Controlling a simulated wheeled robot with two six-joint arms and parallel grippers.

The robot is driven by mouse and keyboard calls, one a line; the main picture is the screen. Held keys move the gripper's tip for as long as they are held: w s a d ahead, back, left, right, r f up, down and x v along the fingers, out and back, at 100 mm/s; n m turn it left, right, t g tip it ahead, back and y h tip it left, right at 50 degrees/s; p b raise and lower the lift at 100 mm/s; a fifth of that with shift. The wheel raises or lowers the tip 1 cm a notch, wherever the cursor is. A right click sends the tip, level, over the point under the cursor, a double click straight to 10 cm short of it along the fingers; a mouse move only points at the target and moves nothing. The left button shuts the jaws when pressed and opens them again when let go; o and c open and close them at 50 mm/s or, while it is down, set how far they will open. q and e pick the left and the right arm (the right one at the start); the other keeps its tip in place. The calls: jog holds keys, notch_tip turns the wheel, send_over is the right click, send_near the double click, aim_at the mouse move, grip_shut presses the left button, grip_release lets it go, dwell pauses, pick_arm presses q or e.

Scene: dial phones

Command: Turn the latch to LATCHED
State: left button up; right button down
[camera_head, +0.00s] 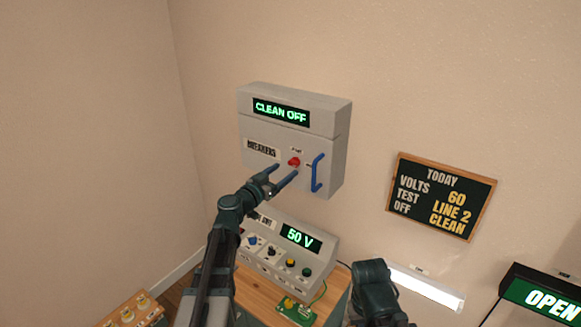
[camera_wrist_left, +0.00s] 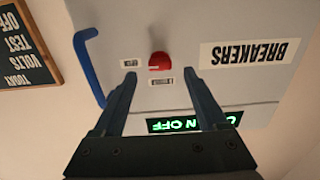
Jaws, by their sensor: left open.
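The latch appears as a red knob (camera_head: 294,162) on the front of the grey breaker box (camera_head: 225,128) (camera_wrist_left: 120,25). The red knob (camera_wrist_left: 159,61) also shows in the left wrist view, with a pale pointer mark on it and two small labels close by, too small to read surely. My left gripper (camera_head: 286,171) is open in front of the box. In the left wrist view its fingers (camera_wrist_left: 160,78) point at the knob, one on each side, with nothing between them gripped. A dark part of my right arm (camera_head: 372,290) shows at the lower middle; its fingertips are not clear.
A blue handle (camera_head: 317,173) stands out right of the knob. The box display (camera_head: 281,112) reads CLEAN OFF. Below is a console (camera_head: 315,262) showing 50 V, with several knobs. A chalkboard (camera_head: 441,196) hangs at the right. A green circuit board (camera_head: 295,310) lies on the wooden table.

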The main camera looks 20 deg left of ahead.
aim_at(292, 165)
pick_arm(q)
jog(key=shift+x, duration=2.25)
grip_shut()
